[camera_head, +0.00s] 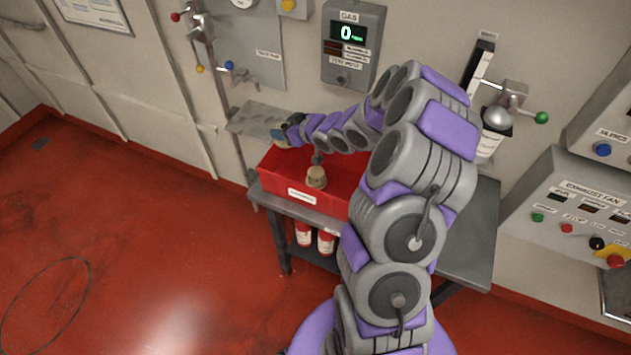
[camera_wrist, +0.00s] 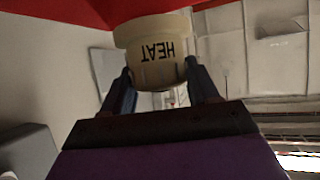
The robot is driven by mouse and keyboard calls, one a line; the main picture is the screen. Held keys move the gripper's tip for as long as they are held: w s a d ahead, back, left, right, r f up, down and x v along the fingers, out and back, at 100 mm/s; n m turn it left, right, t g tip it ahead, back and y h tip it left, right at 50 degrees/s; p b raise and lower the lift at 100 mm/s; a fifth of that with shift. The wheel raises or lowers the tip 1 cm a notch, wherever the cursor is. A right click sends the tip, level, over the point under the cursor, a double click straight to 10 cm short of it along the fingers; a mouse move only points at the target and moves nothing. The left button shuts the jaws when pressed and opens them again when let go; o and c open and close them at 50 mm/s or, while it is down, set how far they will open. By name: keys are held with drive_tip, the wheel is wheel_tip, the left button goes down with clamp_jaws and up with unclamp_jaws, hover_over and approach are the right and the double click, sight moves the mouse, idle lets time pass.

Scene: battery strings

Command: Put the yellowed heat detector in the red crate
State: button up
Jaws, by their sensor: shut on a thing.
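The yellowed heat detector (camera_wrist: 157,52) is a cream, rounded body with a wider rim and the word HEAT, upside down in the wrist view. My gripper (camera_wrist: 160,85) is shut on it, one dark finger on each side. In the head view my gripper (camera_head: 281,135) is at the back left of the red crate (camera_head: 275,183), with the small, partly hidden detector (camera_head: 280,144) at its tip. It looks to be over or just inside the crate's back left corner; its exact height is unclear. Red shows close behind the detector in the wrist view.
A second beige domed thing (camera_head: 316,178) stands in the crate, near its front wall. The crate sits on a grey metal table (camera_head: 470,235). A grey plate (camera_head: 258,119) is at the wall behind. Red and white containers (camera_head: 326,241) stand below.

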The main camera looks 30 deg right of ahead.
sight(291, 173)
drive_tip(key=shift+n+y, duration=0.6)
drive_tip(key=f, duration=0.2)
drive_tip(key=s+f, duration=0.1)
drive_tip(key=f, duration=0.1)
drive_tip(key=shift+s+p, duration=0.2)
drive_tip(key=shift+p, duration=0.1)
drive_tip(key=shift+g, duration=0.3)
wheel_tip(291, 173, down, 7)
drive_tip(key=shift+s+a+f+b, duration=0.1)
drive_tip(key=shift+s+a+b, duration=0.05)
drive_tip(key=shift+b, duration=0.45)
wheel_tip(291, 173, down, 3)
drive_tip(key=o, duration=1.1)
